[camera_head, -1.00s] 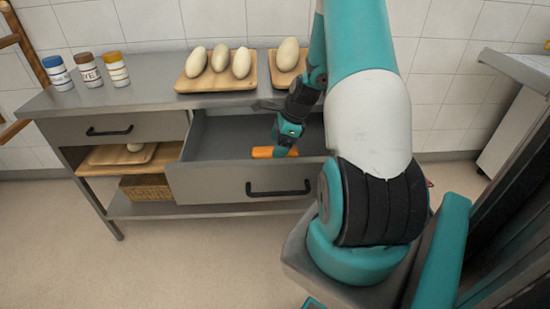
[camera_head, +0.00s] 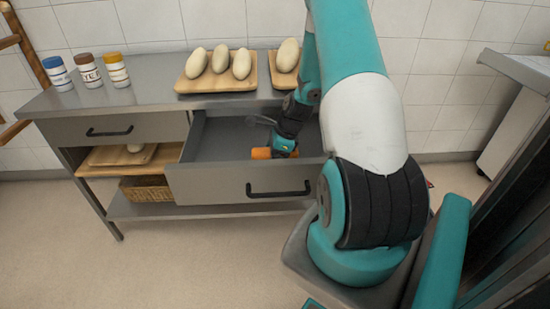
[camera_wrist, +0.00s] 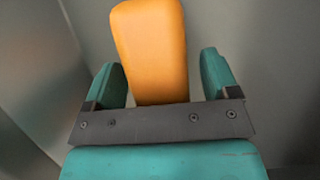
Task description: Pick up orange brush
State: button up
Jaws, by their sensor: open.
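The orange brush (camera_head: 261,153) lies in the open drawer of the steel table, partly hidden by my gripper in the head view. In the wrist view the orange brush (camera_wrist: 153,50) lies between my gripper's two teal fingers, with a gap on each side. My gripper (camera_wrist: 162,82) is open around it and holds nothing. In the head view my gripper (camera_head: 284,150) is down inside the drawer at the brush. The brush's near end is hidden behind the gripper's dark bar in the wrist view.
The drawer front (camera_head: 222,184) and its walls enclose my gripper. Dough pieces lie on a wooden board (camera_head: 180,86) on the table, with a second board (camera_head: 275,84) beside it. Several jars stand at the left. A closed drawer (camera_head: 160,127) is at the left.

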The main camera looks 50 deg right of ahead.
jog(key=shift+f, duration=0.1)
jog(key=shift+c, duration=0.5)
jog(key=c, duration=1)
jog(key=shift+c, duration=0.2)
notch_tip(320, 180, up, 21)
jog(key=p, duration=0.2)
jog(key=shift+f, duration=0.2)
